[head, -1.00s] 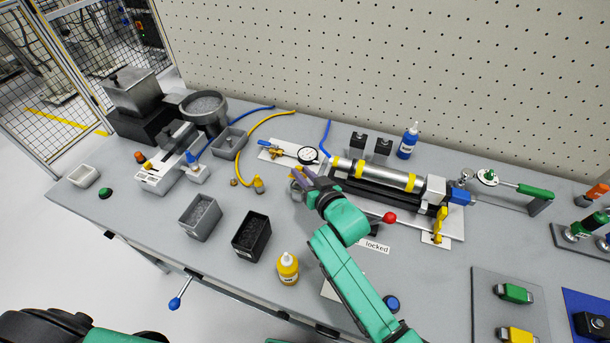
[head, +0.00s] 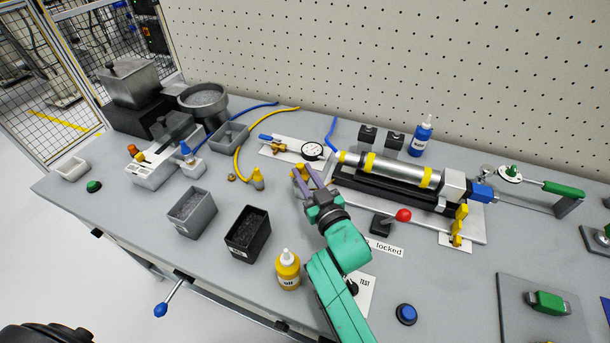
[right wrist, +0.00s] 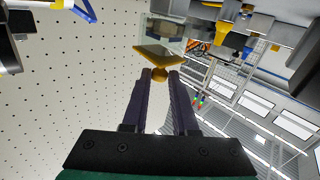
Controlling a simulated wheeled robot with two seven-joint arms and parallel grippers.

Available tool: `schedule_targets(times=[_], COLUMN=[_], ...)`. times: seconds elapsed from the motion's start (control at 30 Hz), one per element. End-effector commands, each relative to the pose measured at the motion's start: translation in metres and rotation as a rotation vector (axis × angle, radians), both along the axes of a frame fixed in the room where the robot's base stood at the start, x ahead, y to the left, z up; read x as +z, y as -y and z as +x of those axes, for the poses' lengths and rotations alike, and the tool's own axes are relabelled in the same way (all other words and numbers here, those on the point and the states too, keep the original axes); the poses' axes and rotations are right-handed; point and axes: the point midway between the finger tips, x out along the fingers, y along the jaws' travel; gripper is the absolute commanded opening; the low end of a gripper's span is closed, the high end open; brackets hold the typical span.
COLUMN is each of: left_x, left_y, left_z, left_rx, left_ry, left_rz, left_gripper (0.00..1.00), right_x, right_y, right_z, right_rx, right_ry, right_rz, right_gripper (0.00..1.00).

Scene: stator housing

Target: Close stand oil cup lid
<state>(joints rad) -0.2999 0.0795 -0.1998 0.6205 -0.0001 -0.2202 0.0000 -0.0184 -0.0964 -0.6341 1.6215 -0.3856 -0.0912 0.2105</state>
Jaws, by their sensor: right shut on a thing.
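The yellow oil cup lid (head: 300,171) is at the tips of my right gripper (head: 308,178) in the head view, left of the silver cylinder. In the right wrist view the lid is a yellow square plate (right wrist: 160,53) with a small round knob (right wrist: 158,73). The fingertips of my right gripper (right wrist: 160,76) are shut on this knob. A clear, glassy cup body (right wrist: 168,28) shows just beyond the plate. I cannot tell whether the plate lies flush on the cup. My left gripper is not in view.
The silver cylinder (head: 400,169) and its black bed lie to the right. A dial gauge (head: 312,151) stands just behind. A red-knobbed lever (head: 403,215), a yellow oil bottle (head: 288,270) and a black bin (head: 248,232) are nearby.

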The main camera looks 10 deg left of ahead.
Motion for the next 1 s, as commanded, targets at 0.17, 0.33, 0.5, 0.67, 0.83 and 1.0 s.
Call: schedule_targets(times=[0.17,0.33,0.5,0.67,0.83,1.0], left_x=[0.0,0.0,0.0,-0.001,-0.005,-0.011], left_y=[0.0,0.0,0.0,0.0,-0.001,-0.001], left_z=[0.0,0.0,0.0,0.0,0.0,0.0], left_rx=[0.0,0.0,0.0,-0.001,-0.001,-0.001], left_ry=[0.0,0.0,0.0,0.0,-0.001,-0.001], left_rz=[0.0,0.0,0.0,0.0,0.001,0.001], left_gripper=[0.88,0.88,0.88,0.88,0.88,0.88], right_x=[0.0,0.0,0.0,-0.002,-0.004,-0.004], right_y=[0.0,0.0,0.0,0.005,0.024,0.048], right_z=[0.0,0.0,0.0,-0.006,-0.035,-0.071], right_rx=[0.0,0.0,0.0,0.0,0.001,0.001], right_ry=[-0.002,-0.002,-0.001,-0.002,-0.004,-0.004], right_rz=[-0.001,-0.001,-0.001,0.0,-0.001,-0.001], right_gripper=[0.0,0.57,0.57,0.57,0.57,0.57])
